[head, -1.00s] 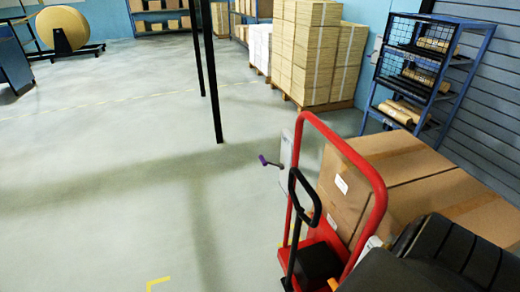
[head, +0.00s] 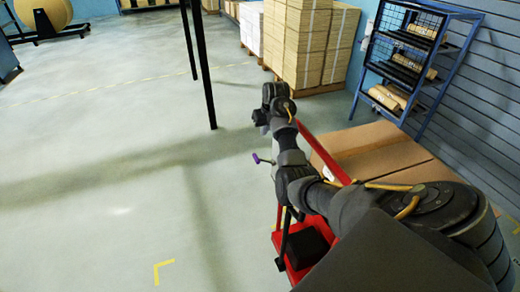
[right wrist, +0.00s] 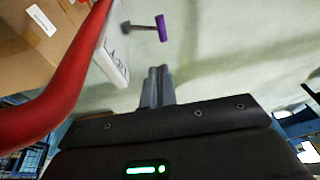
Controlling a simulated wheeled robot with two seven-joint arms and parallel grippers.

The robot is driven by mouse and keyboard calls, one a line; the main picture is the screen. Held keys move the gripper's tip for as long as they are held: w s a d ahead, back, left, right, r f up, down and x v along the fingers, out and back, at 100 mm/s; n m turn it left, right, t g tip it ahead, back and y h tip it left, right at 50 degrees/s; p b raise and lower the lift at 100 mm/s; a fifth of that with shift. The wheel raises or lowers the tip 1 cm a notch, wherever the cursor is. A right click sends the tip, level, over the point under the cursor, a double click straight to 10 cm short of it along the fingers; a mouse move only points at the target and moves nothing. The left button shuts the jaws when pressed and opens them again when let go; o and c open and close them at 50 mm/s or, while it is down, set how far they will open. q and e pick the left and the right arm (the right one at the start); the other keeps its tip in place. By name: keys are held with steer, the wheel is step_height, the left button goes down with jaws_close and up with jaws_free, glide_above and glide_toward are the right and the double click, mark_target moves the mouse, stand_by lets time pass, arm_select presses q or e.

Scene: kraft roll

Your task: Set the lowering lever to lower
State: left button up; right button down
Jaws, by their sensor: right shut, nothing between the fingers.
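The lowering lever is a short dark rod with a purple grip (head: 258,158) on the left side of the red lift trolley (head: 284,244). In the right wrist view its purple grip (right wrist: 161,28) stands out to the right from beside a white panel (right wrist: 113,50). My right gripper (head: 261,119) is over the trolley's handle side. In the right wrist view its fingers (right wrist: 159,72) are together and empty, pointing toward the lever with a visible gap between them. My arm hides much of the trolley's handle. My left gripper is not in view.
A blue rack (head: 408,62) with rolls, stacked cartons (head: 305,40) and black posts (head: 204,75) are behind. The floor to the left is clear.

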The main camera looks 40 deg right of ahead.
steer(key=shift+f, duration=0.1)
steer(key=p, duration=0.2)
glide_toward(256, 157)
steer(key=x, duration=0.5)
steer(key=shift+w+d, duration=0.2)
steer(key=shift+d, duration=0.05)
steer(key=shift+a+f, duration=0.1)
steer(key=shift+f, duration=0.55)
